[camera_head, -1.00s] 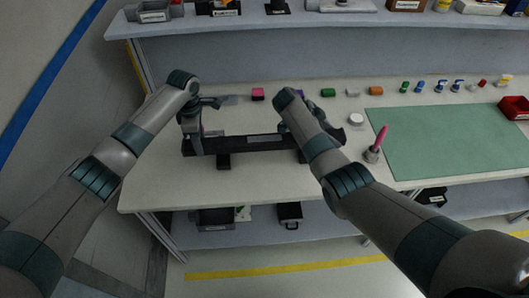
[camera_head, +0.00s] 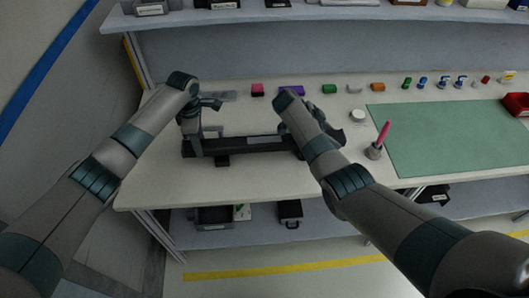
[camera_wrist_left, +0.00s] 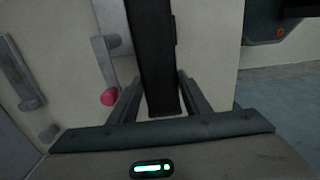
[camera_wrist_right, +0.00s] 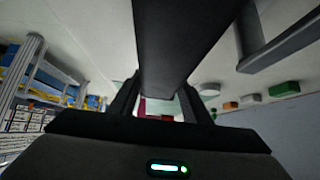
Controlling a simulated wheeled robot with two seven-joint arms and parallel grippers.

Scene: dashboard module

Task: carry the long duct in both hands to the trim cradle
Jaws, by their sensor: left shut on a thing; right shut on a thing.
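The long duct is a dark, straight bar (camera_head: 240,147) with a paler patch near its middle, held roughly level over the left part of the bench. My left gripper (camera_head: 192,134) is shut on its left end; the duct also runs between the fingers in the left wrist view (camera_wrist_left: 157,50). My right gripper is shut on the duct's right part, seen in the right wrist view (camera_wrist_right: 160,88); in the head view my forearm hides that grasp. A small black block (camera_head: 222,161) shows just below the duct; I cannot tell whether it belongs to it. I cannot pick out the trim cradle with certainty.
A pink block (camera_head: 257,90), a purple block (camera_head: 291,91), a green block (camera_head: 330,89) and other small items line the bench back. A grey cup with a pink-handled tool (camera_head: 375,151) stands right of my right arm. A green mat (camera_head: 450,135) covers the right side.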

